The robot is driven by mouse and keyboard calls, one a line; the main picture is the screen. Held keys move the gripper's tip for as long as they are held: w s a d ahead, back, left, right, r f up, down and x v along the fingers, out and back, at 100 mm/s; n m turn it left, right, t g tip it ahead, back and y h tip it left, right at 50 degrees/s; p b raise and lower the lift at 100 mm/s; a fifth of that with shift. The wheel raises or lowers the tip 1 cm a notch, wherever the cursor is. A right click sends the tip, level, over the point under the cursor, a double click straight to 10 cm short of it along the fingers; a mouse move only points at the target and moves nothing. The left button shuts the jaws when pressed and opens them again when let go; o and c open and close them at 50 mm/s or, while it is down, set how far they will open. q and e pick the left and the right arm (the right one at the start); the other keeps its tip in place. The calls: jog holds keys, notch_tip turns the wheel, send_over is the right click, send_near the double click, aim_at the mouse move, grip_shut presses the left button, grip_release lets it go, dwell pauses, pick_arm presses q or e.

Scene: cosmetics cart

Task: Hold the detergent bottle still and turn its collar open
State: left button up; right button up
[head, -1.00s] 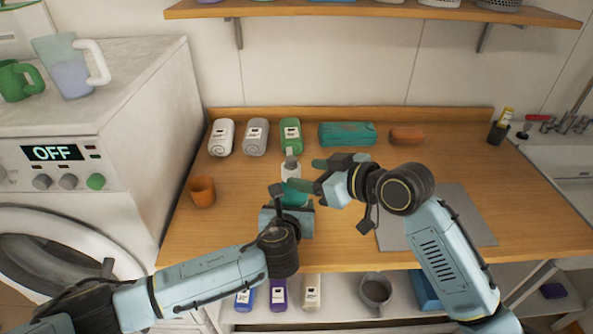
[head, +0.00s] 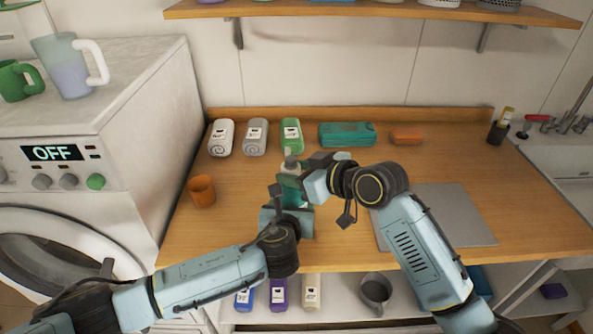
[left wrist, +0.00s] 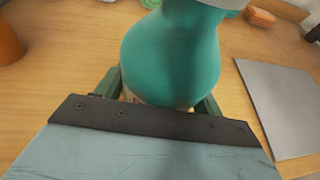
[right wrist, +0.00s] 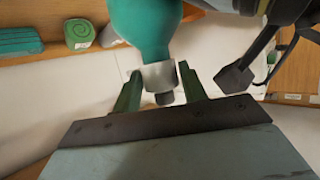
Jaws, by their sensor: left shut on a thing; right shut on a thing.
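The teal detergent bottle (head: 293,186) stands upright near the front middle of the counter. Its pale collar and grey spout are at the top, and the collar (right wrist: 158,75) shows clearly in the right wrist view. My left gripper (left wrist: 160,95) is shut on the bottle's lower body, with a finger at each side. My right gripper (right wrist: 159,78) is shut on the collar, its green fingers on either side. In the head view the right gripper (head: 304,178) comes in from the right and partly hides the bottle's neck.
An orange cup (head: 202,191) stands to the left. Rolled towels, including a green one (head: 291,136), a teal pack (head: 347,134) and an orange block (head: 407,136) line the back. A grey mat (head: 455,215) lies to the right, partly behind my right arm.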

jog(key=c, duration=0.3)
jog(key=shift+c, duration=0.2)
jog(key=n+g+y, duration=0.2)
jog(key=n+g, duration=0.1)
jog(key=shift+w+d, duration=0.2)
jog(key=shift+w, duration=0.1)
jog(key=n+g+y, duration=0.1)
jog(key=n+g, duration=0.2)
jog(key=shift+w, duration=0.15)
grip_shut()
jog(key=n+g, duration=0.2)
jog(key=g, duration=0.1)
jog(key=n+g, duration=0.1)
jog(key=shift+w+n+g, duration=0.25)
jog(key=shift+n+g, duration=0.05)
jog(key=shift+n, duration=0.1)
grip_release()
jog(key=shift+w+f+n+g, duration=0.1)
jog(key=shift+w+n+g, duration=0.15)
jog(key=shift+n+g, duration=0.4)
jog(key=shift+d, duration=0.1)
grip_shut()
jog(key=shift+s+f+n+g, duration=0.1)
jog(key=shift+s+n+g, duration=0.15)
jog(key=shift+n+g, duration=0.3)
